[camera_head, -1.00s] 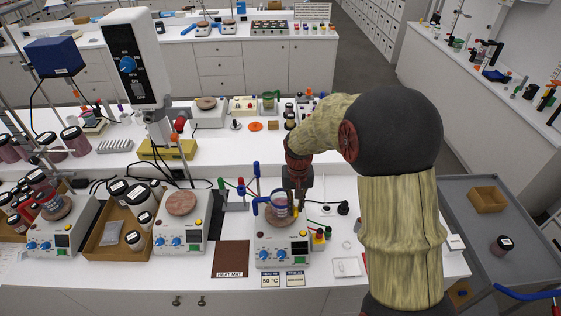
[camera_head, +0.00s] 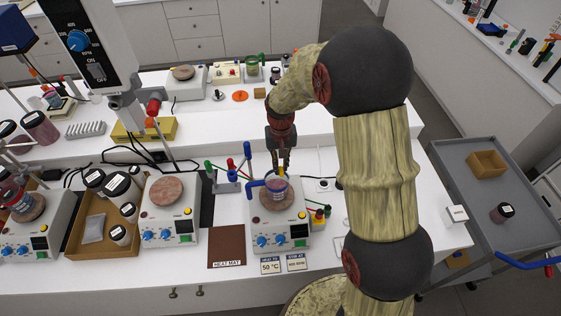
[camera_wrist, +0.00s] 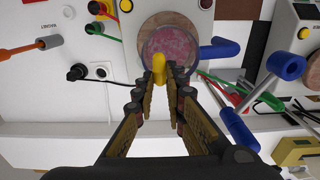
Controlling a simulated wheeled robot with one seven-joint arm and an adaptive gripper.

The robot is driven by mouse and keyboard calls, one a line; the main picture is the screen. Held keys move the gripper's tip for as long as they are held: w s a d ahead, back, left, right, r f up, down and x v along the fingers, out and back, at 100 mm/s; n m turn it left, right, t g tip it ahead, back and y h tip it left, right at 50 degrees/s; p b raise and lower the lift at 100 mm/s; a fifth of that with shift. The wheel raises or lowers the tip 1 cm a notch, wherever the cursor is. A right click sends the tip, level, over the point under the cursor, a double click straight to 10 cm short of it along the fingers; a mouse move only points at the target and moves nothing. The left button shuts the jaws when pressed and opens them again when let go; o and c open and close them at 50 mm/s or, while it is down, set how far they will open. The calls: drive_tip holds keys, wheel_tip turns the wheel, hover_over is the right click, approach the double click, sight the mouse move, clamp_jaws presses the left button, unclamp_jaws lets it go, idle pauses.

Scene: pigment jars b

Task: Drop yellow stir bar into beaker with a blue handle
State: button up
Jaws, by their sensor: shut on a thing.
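My gripper (camera_wrist: 160,82) is shut on the yellow stir bar (camera_wrist: 158,66), which sits between the fingertips in the wrist view. In the head view my gripper (camera_head: 281,168) points down with the yellow tip (camera_head: 282,176) at its end. The beaker (camera_wrist: 168,48) holds a pinkish content and has a blue handle (camera_wrist: 219,50). It stands on a stirrer hotplate (camera_head: 278,222), and its blue handle (camera_head: 257,184) shows on the left in the head view. The stir bar's end overlaps the beaker's near rim in the wrist view; its exact height above is hard to tell.
A rack of colored-handled tools (camera_head: 228,180) stands left of the hotplate. A brown heat mat (camera_head: 226,246) lies at the front. Another hotplate (camera_head: 170,210) and a wooden tray of jars (camera_head: 98,238) are further left. A black plug (camera_wrist: 76,73) lies near the beaker's hotplate.

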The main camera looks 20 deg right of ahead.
sight(281, 167)
wheel_tip(281, 167, down, 2)
drive_tip(key=shift+b, duration=0.35)
drive_tip(key=o, duration=0.8)
wheel_tip(281, 167, up, 12)
idle(0.4)
